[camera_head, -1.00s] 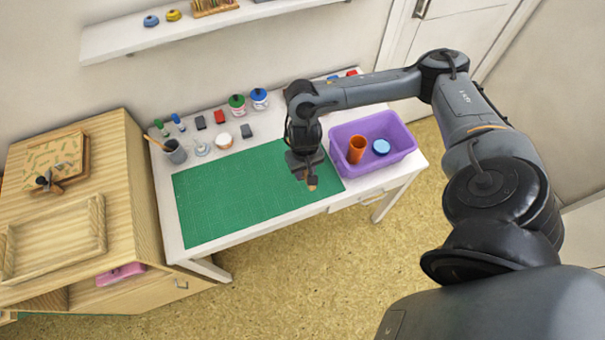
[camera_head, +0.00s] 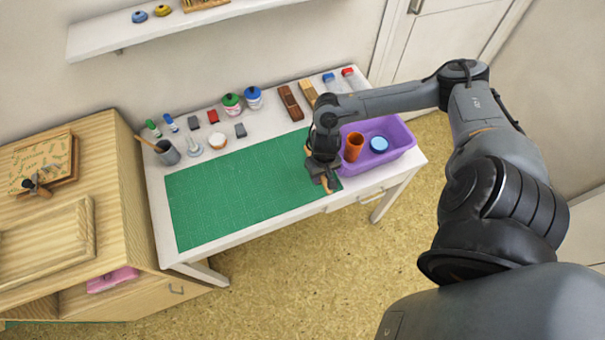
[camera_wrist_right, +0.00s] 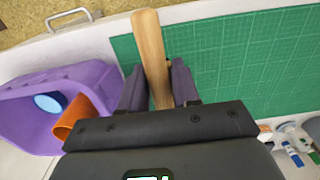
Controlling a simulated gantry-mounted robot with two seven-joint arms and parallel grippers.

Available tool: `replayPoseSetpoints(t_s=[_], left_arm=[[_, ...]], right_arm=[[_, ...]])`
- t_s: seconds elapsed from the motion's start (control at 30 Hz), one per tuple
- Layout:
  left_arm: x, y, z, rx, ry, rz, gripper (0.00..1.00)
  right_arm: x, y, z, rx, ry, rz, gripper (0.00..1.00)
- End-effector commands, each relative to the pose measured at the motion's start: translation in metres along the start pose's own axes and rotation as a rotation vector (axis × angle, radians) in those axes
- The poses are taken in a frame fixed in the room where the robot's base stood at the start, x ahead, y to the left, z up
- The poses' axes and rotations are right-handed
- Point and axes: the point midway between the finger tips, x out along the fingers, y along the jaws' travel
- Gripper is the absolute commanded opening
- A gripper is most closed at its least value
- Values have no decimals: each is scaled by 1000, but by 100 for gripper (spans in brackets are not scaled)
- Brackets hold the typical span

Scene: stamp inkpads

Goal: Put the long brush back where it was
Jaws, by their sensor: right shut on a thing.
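My right gripper (camera_head: 326,182) is over the right end of the green mat, near the purple bin. It is shut on a long wooden piece, which I take to be the long brush (camera_head: 327,188). In the right wrist view the brush (camera_wrist_right: 150,50) shows as a pale, smooth wooden length between the two fingers of the gripper (camera_wrist_right: 156,85). Its other end is hidden by the gripper body, and no bristles show. A dark grey cup (camera_head: 168,153) with a wooden-handled tool in it stands at the table's left. My left gripper is not in view.
The green mat (camera_head: 235,195) is bare on the white table. The purple bin (camera_head: 399,158) at the right holds an orange cup (camera_head: 354,147) and a blue round item (camera_head: 378,144). Jars, small blocks and two wooden pieces (camera_head: 291,102) line the back edge.

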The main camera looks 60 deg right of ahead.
Motion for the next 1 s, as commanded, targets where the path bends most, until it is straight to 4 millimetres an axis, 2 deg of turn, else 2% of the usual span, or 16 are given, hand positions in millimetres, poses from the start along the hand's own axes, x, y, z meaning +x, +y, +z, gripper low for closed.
replayPoseSetpoints(t_s=[0.03,0.2,0.4,0.67,1.0], left_arm=[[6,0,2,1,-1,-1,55],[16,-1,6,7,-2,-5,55],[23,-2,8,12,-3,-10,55],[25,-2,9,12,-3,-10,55],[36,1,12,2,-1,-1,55]], right_arm=[[10,-7,-11,4,1,-5,0],[30,-19,-43,5,2,-3,0],[45,-28,-67,1,0,-1,0],[52,-30,-74,-1,-2,1,0],[88,-30,-74,0,-2,1,0]])
